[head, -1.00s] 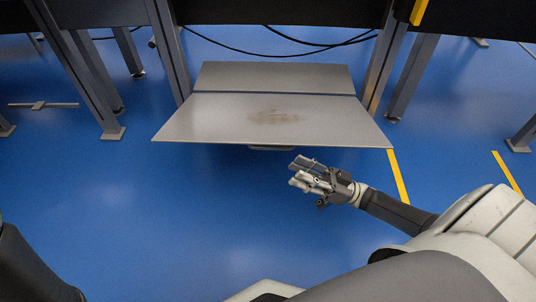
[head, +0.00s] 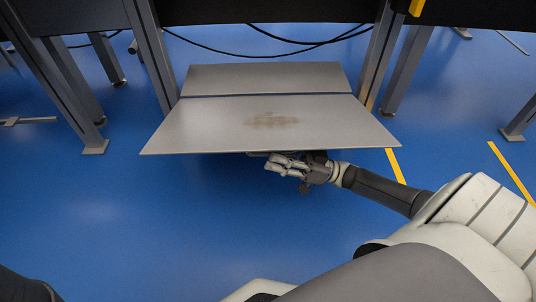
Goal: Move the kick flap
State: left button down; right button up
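The kick flap (head: 215,125) is a flat grey metal panel with a brownish smudge in its middle. It tilts out toward me below a second grey panel (head: 310,77), with a thin dark seam between them. My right gripper (head: 276,164) is at the flap's front lower edge, right of the middle. Its fingers point left and overlap the spot just under the edge, where a small handle mostly hides behind them. Whether the fingers touch the handle or are closed on it cannot be told. My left gripper is out of view.
Grey metal legs (head: 155,60) and (head: 383,55) stand on both sides of the panels under a dark bench edge. Black cables (head: 265,54) hang behind. Yellow lines (head: 396,166) mark the blue floor (head: 130,215), which is clear in front of the flap.

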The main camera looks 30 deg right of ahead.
jog(key=shift+x, duration=1.2)
grip_shut()
